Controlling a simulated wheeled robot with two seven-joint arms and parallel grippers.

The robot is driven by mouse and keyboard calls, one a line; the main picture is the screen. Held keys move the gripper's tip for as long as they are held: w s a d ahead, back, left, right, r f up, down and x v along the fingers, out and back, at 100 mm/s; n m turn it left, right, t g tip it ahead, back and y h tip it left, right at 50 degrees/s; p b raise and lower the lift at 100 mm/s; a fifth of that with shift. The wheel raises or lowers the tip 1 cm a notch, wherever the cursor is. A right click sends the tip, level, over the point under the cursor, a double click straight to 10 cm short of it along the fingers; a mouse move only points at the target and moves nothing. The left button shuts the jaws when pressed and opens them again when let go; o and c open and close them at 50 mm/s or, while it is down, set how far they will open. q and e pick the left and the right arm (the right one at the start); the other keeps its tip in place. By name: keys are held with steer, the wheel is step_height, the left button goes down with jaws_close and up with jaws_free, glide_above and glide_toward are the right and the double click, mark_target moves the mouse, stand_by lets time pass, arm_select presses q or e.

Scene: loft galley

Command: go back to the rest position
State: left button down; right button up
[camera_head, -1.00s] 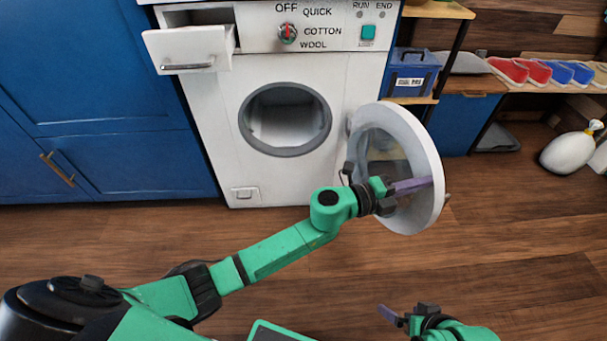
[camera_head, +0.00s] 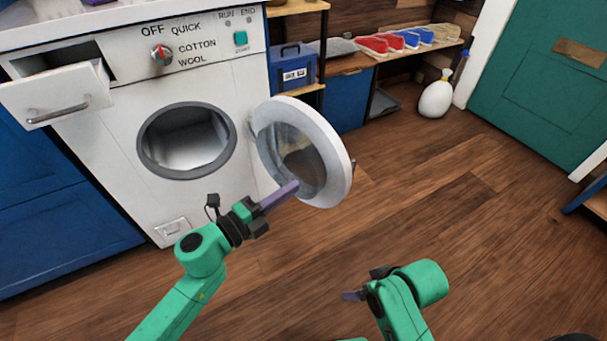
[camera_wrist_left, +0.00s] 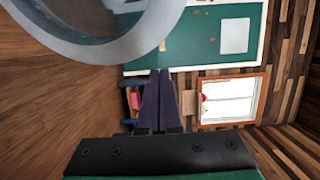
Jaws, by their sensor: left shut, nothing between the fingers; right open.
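My left gripper (camera_head: 280,195) is shut and empty. Its purple fingers point at the open washer door (camera_head: 340,165) and overlap its lower left rim in the head view; I cannot tell whether they touch. In the left wrist view the shut fingers (camera_wrist_left: 159,100) show below the door's rim (camera_wrist_left: 120,48). My right gripper (camera_head: 354,296) is low over the floor at the bottom of the head view, with nothing seen in it. Its finger gap is hard to make out.
The washing machine (camera_head: 120,150) has its round door swung wide and its detergent drawer (camera_head: 60,98) pulled out. Blue cabinets (camera_head: 60,235) stand left. A shelf with a blue box (camera_head: 292,70) is behind. A white sack (camera_head: 436,97) sits on the floor. Wooden floor (camera_head: 470,230) is clear at right.

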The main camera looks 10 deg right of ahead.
arm_select(q)
steer(key=w+a+n+t+y, duration=0.45)
steer(key=a+n+y, duration=0.25)
steer(key=a+n, duration=0.3)
steer(key=s+a+f+n+g+y, duration=0.2)
steer(key=s+a+f+n+y, duration=0.2)
steer(key=a+f+n+y, duration=0.45)
steer(key=s+a+f+n+g+h+p, duration=0.2)
steer(key=s+f+n+g+p, duration=0.8)
steer(key=s, duration=0.8)
steer(key=s+a+f+m+g+p, duration=0.1)
steer(key=s+a+f+p, duration=0.1)
steer(key=s+p, duration=0.6)
steer(key=s+a+f+m+g+y+p, duration=0.1)
steer(key=s+a+p, duration=0.4)
steer(key=s+p, duration=0.4)
steer(key=p, duration=0.3)
steer(key=shift+f, duration=0.4)
arm_select(e)
steer(key=s+d+f+g+h, duration=0.1)
steer(key=s+d, duration=0.3)
steer(key=s, duration=0.5)
steer(key=s+d+f+g+h, duration=0.1)
steer(key=s+d+f, duration=0.2)
steer(key=s, duration=0.6)
steer(key=shift+d, duration=0.75)
